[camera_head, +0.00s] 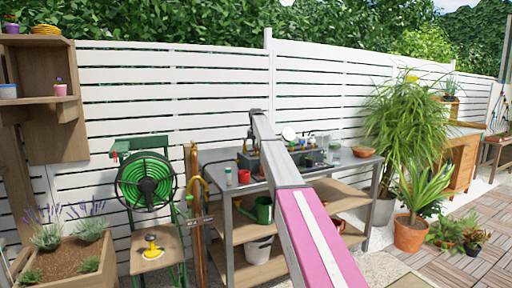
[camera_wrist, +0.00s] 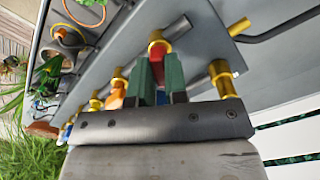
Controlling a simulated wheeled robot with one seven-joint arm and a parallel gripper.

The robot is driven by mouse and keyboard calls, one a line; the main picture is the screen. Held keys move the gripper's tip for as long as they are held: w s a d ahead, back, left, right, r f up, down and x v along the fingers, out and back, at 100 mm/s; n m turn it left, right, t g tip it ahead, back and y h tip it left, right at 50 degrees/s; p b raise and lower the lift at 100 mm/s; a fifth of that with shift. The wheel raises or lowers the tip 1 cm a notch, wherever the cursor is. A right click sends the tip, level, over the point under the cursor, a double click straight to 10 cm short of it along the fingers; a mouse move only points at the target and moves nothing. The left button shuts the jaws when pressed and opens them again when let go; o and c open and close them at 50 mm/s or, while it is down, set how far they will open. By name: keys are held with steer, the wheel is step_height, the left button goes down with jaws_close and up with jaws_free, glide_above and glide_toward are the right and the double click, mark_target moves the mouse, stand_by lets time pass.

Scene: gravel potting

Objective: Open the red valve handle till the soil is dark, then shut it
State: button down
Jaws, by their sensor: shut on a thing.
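In the wrist view, the two green fingers of my gripper (camera_wrist: 160,78) are closed on the red valve handle (camera_wrist: 158,66), with a brass valve fitting (camera_wrist: 158,46) just beyond the fingertips. Most of the handle is hidden between the fingers, and I cannot tell how far it is turned. In the head view my arm reaches over the grey workbench (camera_head: 222,158), and the handle cannot be made out there. A pot (camera_wrist: 66,37) with brown contents shows at upper left in the wrist view. I cannot tell how wet its soil is.
An orange handle (camera_wrist: 117,97) sits beside the red one on the same row of brass valves. A brass spout end (camera_wrist: 238,27) and a brass fitting (camera_wrist: 221,75) lie right of my fingers. A red mug (camera_head: 244,176) and terracotta bowl (camera_head: 363,152) stand on the bench.

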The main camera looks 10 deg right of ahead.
steer(key=n, duration=0.6)
steer(key=shift+n, duration=0.3)
stand_by(0.4)
steer(key=c, duration=1.1)
jaws_free()
steer(key=shift+c, duration=0.2)
steer(key=shift+r, duration=0.1)
step_height(320, 180, up, 11)
